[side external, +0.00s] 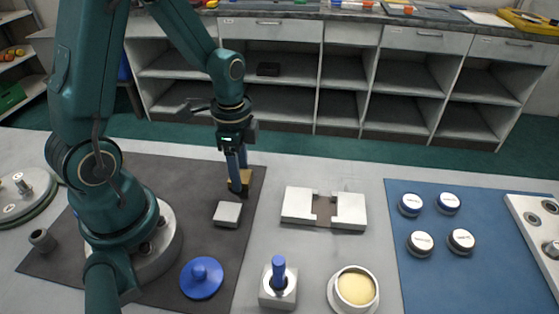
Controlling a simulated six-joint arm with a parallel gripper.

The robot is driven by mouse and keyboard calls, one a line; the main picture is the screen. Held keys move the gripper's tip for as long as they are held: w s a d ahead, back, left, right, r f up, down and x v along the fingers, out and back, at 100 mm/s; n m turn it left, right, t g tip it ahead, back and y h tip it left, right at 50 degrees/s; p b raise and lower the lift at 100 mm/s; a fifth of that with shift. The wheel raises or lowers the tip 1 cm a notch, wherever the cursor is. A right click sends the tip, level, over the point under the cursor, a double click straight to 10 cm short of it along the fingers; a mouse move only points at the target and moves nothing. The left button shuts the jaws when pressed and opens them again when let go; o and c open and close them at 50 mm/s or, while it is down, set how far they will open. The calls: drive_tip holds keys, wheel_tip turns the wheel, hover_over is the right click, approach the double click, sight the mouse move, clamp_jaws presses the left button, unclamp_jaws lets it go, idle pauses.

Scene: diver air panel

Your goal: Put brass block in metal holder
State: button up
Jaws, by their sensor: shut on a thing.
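The brass block (234,187) is a small golden-brown piece near the back right edge of the dark mat. My gripper (238,173) points down and its blue fingers are shut on the block. I cannot tell whether the block touches the mat or is slightly above it. The metal holder (298,203) appears to be the pale silver piece with a central gap, on the grey table to the right of my gripper. Its gap shows a brownish floor and looks empty.
A small silver block (228,214) lies just in front of my gripper. A blue knobbed disc (201,279), a blue-handled block (278,287) and a cream-filled round dish (355,287) stand nearer the front. Several round caps (420,243) sit on the blue mat (440,285).

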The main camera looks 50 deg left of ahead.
drive_tip(key=shift+r, duration=1.45)
drive_tip(key=shift+s+r+n, duration=0.1)
drive_tip(key=shift+n, duration=1)
drive_tip(key=w, duration=0.1)
drive_tip(key=w+d+r, duration=0.1)
drive_tip(key=w+r, duration=0.1)
drive_tip(key=w, duration=0.1)
drive_tip(key=shift+d+r, duration=0.15)
drive_tip(key=shift+d, duration=0.15)
drive_tip(key=w+d+r, duration=0.2)
drive_tip(key=w+d, duration=0.1)
drive_tip(key=d, duration=0.1)
drive_tip(key=m, duration=0.2)
hover_over(323, 211)
drive_tip(key=shift+f, duration=2.6)
drive_tip(key=shift+f, duration=1.05)
